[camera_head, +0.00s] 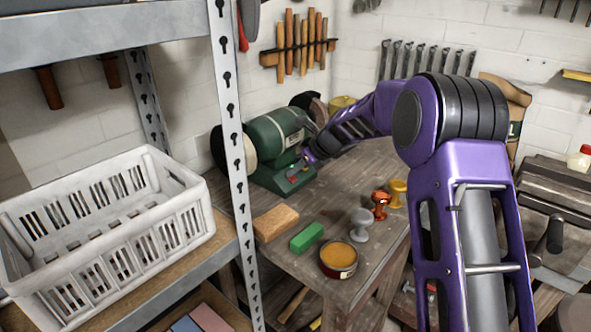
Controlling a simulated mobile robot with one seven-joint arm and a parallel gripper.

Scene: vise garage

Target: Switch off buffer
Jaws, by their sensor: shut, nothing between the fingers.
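The buffer (272,140) is a green bench machine with a pale wheel on its left end and a dark one on its right. It stands at the back of the wooden workbench. Its sloped base (282,177) has a small green button (291,165) and a red spot beside it. My purple arm reaches in from the right, and my gripper (307,157) is at the right side of the base front, close to the buttons. It is shut and empty. I cannot tell whether it touches the machine. The arm hides part of the bench behind it.
A metal shelf post (236,150) stands in front left, with a white crate (185,215) on the shelf. On the bench are a tan block (275,223), a green block (306,237), an orange tin (338,256) and several stamp-like knobs (361,224). A vise (555,232) is at right.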

